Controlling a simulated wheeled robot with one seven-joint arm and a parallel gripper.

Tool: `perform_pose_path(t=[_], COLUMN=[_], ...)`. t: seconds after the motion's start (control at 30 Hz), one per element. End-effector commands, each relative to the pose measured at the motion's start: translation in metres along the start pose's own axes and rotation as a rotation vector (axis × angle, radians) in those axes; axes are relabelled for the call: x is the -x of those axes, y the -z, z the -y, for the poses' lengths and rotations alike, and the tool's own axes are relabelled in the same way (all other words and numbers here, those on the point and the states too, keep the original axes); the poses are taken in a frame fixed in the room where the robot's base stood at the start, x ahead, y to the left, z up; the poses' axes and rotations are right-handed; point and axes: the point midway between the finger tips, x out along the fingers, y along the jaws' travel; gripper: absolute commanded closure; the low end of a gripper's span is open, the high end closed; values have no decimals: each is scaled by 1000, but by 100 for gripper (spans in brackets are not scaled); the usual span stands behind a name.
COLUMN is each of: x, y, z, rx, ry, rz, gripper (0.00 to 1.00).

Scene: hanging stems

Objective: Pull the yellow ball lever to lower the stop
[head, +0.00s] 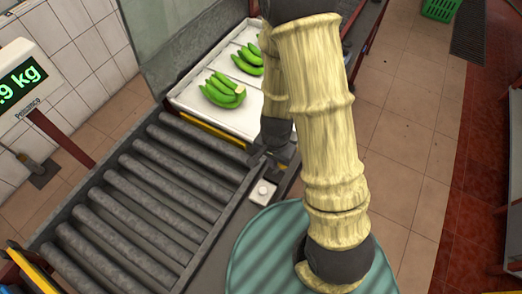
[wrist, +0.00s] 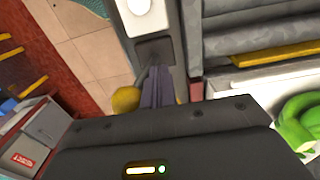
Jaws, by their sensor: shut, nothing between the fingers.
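The yellow ball (wrist: 125,100) of the lever shows in the wrist view, on a thin rod rising from a dark plate (wrist: 154,50). My gripper (wrist: 158,88) is shut and empty, just right of the ball in the picture. Whether they touch I cannot tell. In the head view my gripper (head: 276,160) is partly hidden by my arm beside the conveyor edge, and the ball is not visible. A yellow bar (head: 213,130), perhaps the stop, crosses between the rollers and the white tray; a yellow bar also shows in the wrist view (wrist: 272,56).
The roller conveyor (head: 140,205) fills the lower left. Green banana bunches (head: 222,92) lie on the white tray (head: 190,98). A white box with a round button (head: 262,193) sits beside the rollers. A scale display (head: 22,82) stands left.

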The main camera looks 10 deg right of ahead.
Motion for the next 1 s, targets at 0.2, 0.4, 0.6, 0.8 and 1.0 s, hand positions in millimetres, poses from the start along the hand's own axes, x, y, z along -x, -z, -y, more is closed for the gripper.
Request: perform_pose_path(t=[0.2, 0.4, 0.6, 0.8, 1.0], x=[0, 1, 1, 0, 9], y=[0, 0, 0, 0, 0], z=[-11, -6, 2, 2, 2], rx=[-1, 0, 0, -1, -1], ry=[0, -1, 0, 0, 0], rz=[0, 1, 0, 0, 0], gripper=[100, 100, 100, 100, 100])
